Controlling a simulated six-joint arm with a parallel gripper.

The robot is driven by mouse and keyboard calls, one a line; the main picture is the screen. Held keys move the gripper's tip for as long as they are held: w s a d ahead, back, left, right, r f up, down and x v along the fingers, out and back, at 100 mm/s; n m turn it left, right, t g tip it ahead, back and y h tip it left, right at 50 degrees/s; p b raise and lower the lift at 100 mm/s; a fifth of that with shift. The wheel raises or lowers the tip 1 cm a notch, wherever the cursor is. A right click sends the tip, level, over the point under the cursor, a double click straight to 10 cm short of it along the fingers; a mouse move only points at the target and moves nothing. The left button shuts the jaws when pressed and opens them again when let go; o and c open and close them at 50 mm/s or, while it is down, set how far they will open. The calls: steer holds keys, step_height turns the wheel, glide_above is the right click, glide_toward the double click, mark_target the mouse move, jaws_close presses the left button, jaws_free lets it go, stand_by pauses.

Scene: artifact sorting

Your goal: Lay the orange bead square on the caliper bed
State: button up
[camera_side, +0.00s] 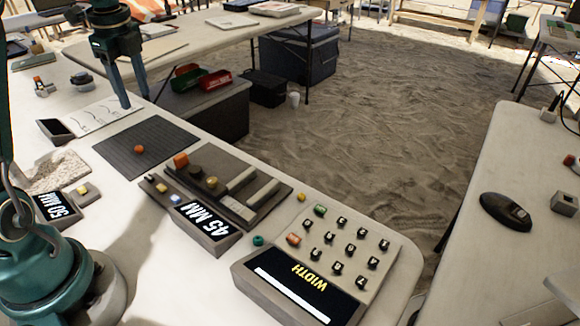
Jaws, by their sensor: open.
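A small rounded orange-red bead (138,149) lies on the dark ribbed mat (122,138). Another orange piece (293,239) lies on the pale numbered tray (345,238). My gripper (135,102) is open and empty, pointing down, above and beyond the mat, apart from every bead.
A "WIDTH" display (300,284) fronts the numbered tray. Yellow (301,197) and teal (258,240) beads lie near it. A "50 MM" display (55,206) and a speckled slab (58,172) are at left. A white sheet (97,117) lies behind the mat.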

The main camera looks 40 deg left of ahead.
steer(key=s+d+r+n+t, duration=0.1)
steer(key=s+d+n, duration=0.2)
steer(key=d, duration=0.7)
steer(key=s+d+r+n+t, duration=0.2)
steer(key=s+d+n, duration=0.1)
steer(key=d+n, duration=0.4)
steer(key=d, duration=0.2)
steer(key=shift+s+d+r+t+h, duration=0.15)
steer(key=shift+s+d+t+h, duration=0.15)
steer(key=shift+d, duration=0.05)
steer(key=shift+o, duration=0.6)
steer(key=s+d+f+n+t+h, duration=0.1)
steer(key=s+d+f+n, duration=0.2)
steer(key=s+d+n, duration=0.1)
steer(key=shift+s+d+n, duration=0.3)
steer(key=shift+s+d, duration=0.05)
steer(key=shift+s, duration=0.35)
